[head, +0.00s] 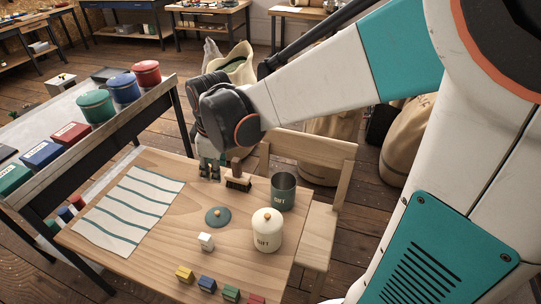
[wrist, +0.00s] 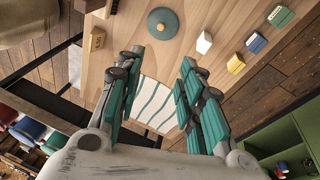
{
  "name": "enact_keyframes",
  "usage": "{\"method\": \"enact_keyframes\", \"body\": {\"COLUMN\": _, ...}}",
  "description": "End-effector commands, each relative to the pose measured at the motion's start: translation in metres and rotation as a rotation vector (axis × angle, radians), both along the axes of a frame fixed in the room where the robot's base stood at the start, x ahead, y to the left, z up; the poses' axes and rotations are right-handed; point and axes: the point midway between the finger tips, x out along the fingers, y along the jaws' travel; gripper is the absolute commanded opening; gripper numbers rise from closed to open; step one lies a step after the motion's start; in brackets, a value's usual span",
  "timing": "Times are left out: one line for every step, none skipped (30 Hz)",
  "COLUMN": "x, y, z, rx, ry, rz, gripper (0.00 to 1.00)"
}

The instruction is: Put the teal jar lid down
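The teal jar lid (head: 218,217), with an orange knob, lies flat on the wooden table, knob up. It also shows near the top of the wrist view (wrist: 163,27), beyond my fingertips. My gripper (head: 209,171) is over the table's far edge, behind the lid and apart from it. In the wrist view my gripper (wrist: 158,62) is open, with nothing between its fingers. The teal jar (head: 283,193) marked GIFT stands without a lid to the right of the lid.
A cream lidded jar (head: 267,232) stands right of the lid, and a wooden brush (head: 238,180) stands behind it. A small white block (head: 206,242) and several coloured blocks line the front. A striped cloth (head: 130,208) lies left. A chair (head: 319,235) adjoins the table's right side.

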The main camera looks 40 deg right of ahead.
Motion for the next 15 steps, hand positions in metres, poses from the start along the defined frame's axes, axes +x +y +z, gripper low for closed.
{"method": "enact_keyframes", "body": {"x": -0.017, "y": 0.001, "z": 0.010, "rx": 0.013, "ry": -0.022, "rz": -0.044, "gripper": 0.35}}
{"method": "enact_keyframes", "body": {"x": -0.023, "y": 0.001, "z": 0.015, "rx": 0.023, "ry": -0.037, "rz": -0.076, "gripper": 0.35}}
{"method": "enact_keyframes", "body": {"x": -0.032, "y": 0.001, "z": 0.022, "rx": 0.036, "ry": -0.056, "rz": -0.119, "gripper": 0.35}}
{"method": "enact_keyframes", "body": {"x": -0.038, "y": 0.001, "z": 0.026, "rx": 0.047, "ry": -0.071, "rz": -0.150, "gripper": 0.35}}
{"method": "enact_keyframes", "body": {"x": -0.044, "y": 0.001, "z": 0.031, "rx": 0.057, "ry": -0.085, "rz": -0.181, "gripper": 0.35}}
{"method": "enact_keyframes", "body": {"x": -0.052, "y": 0.001, "z": 0.036, "rx": 0.072, "ry": -0.106, "rz": -0.222, "gripper": 0.35}}
{"method": "enact_keyframes", "body": {"x": -0.059, "y": 0.001, "z": 0.040, "rx": 0.084, "ry": -0.119, "rz": -0.252, "gripper": 0.35}}
{"method": "enact_keyframes", "body": {"x": -0.065, "y": 0.001, "z": 0.043, "rx": 0.097, "ry": -0.134, "rz": -0.283, "gripper": 0.35}}
{"method": "enact_keyframes", "body": {"x": -0.073, "y": 0.001, "z": 0.047, "rx": 0.114, "ry": -0.152, "rz": -0.324, "gripper": 0.35}}
{"method": "enact_keyframes", "body": {"x": -0.079, "y": 0.001, "z": 0.050, "rx": 0.128, "ry": -0.167, "rz": -0.354, "gripper": 0.35}}
{"method": "enact_keyframes", "body": {"x": -0.086, "y": 0.001, "z": 0.052, "rx": 0.141, "ry": -0.181, "rz": -0.385, "gripper": 0.35}}
{"method": "enact_keyframes", "body": {"x": -0.094, "y": 0.001, "z": 0.055, "rx": 0.161, "ry": -0.199, "rz": -0.424, "gripper": 0.35}}
{"method": "enact_keyframes", "body": {"x": -0.100, "y": 0.001, "z": 0.057, "rx": 0.176, "ry": -0.213, "rz": -0.454, "gripper": 0.35}}
{"method": "enact_keyframes", "body": {"x": -0.106, "y": 0.001, "z": 0.058, "rx": 0.190, "ry": -0.227, "rz": -0.484, "gripper": 0.35}}
{"method": "enact_keyframes", "body": {"x": -0.114, "y": 0.001, "z": 0.060, "rx": 0.212, "ry": -0.244, "rz": -0.522, "gripper": 0.35}}
